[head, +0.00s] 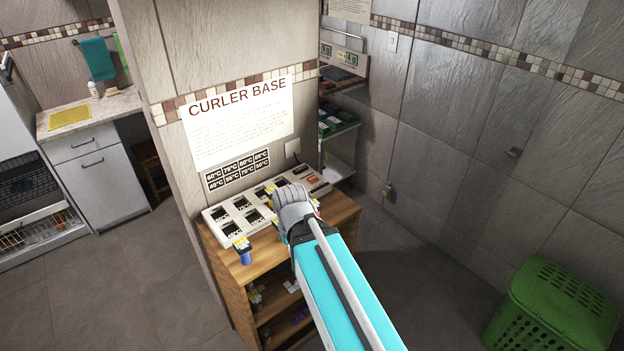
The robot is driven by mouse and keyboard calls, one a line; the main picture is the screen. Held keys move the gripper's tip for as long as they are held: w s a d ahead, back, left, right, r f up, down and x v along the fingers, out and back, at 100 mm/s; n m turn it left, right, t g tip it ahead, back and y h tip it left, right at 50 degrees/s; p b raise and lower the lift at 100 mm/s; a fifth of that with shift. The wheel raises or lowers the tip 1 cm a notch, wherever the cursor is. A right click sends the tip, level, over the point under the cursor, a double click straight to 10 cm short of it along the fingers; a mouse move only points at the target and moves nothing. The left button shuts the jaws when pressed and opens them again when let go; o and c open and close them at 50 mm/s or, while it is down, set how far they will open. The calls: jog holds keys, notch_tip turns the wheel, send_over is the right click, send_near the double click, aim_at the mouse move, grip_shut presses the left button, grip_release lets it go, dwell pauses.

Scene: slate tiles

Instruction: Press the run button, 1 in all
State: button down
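The curler base (226,212) is a long pale panel with dark labelled slots, lying on top of a wooden shelf unit (240,290). A small orange-red button (313,178) shows near its right end; its label is too small to read, so I cannot tell for sure that it is the run button. My gripper (290,199) is over the right half of the panel, left of and nearer than the orange-red button. My arm and wrist hide its fingers and part of the panel. I cannot see whether it touches anything.
A blue roller with a yellow top (244,251) stands at the shelf unit's front edge. A wall sign (240,120) and temperature labels (238,170) are behind the panel. A green basket (553,308) stands at the lower right. The floor left of the unit is clear.

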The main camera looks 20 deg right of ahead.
dwell(0.8)
notch_tip(320, 180, up, 4)
jog(key=m+t+y+b, duration=0.2)
jog(key=m+t+y, duration=0.2)
jog(key=t, duration=0.4)
send_over(313, 179)
jog(key=shift+f, duration=0.25)
notch_tip(313, 179, down, 8)
jog(key=b, duration=0.8)
jog(key=shift+f, duration=0.2)
jog(key=shift+f+b, duration=0.1)
jog(key=shift+b, duration=0.3)
dwell(0.4)
jog(key=shift+f, duration=0.3)
